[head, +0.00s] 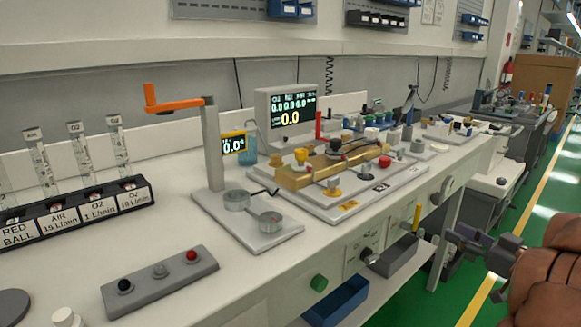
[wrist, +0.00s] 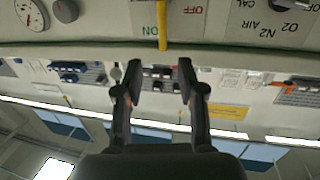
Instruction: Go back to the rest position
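My gripper (head: 452,243) is at the right of the head view, in front of the bench's front panel and over the aisle side. In the wrist view my gripper (wrist: 158,72) shows two dark fingers spread apart with nothing between them. A yellow lever (head: 417,217) stands on the front panel to the left of my gripper, with a gap between them. The yellow lever (wrist: 162,30) also shows in the wrist view, beyond the fingertips, between the ON and OFF labels.
The white bench (head: 180,235) carries a brass manifold (head: 330,167), a grey post with an orange arm (head: 178,104), and a flowmeter rack (head: 75,213). Below its front edge are a blue bin (head: 338,300) and a grey bin (head: 395,257). The green floor is clear at right.

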